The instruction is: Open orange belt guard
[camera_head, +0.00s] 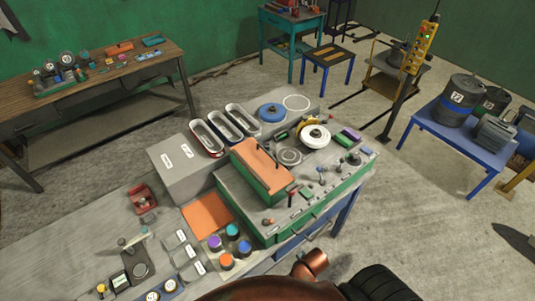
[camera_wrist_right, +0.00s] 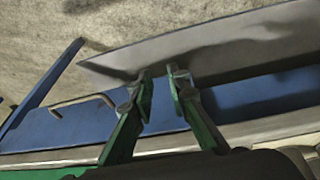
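The orange belt guard (camera_head: 262,160) is a flat orange cover with dark handles on top. It lies over a green-sided box on the bench in the middle of the head view, and it looks closed. My right gripper (camera_wrist_right: 161,80) shows only in the right wrist view. Its two fingers are apart with nothing between them. It is near a grey panel (camera_wrist_right: 230,42) and blue bench parts, and the guard is not visible there. My left gripper is in neither view.
Around the guard are three oval trays (camera_head: 228,123), a blue disc (camera_head: 271,112), a white ring-shaped part (camera_head: 314,136) and several coloured pots. A flat orange square (camera_head: 207,213) lies left of it. A bent handle (camera_wrist_right: 85,103) is left of my right gripper.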

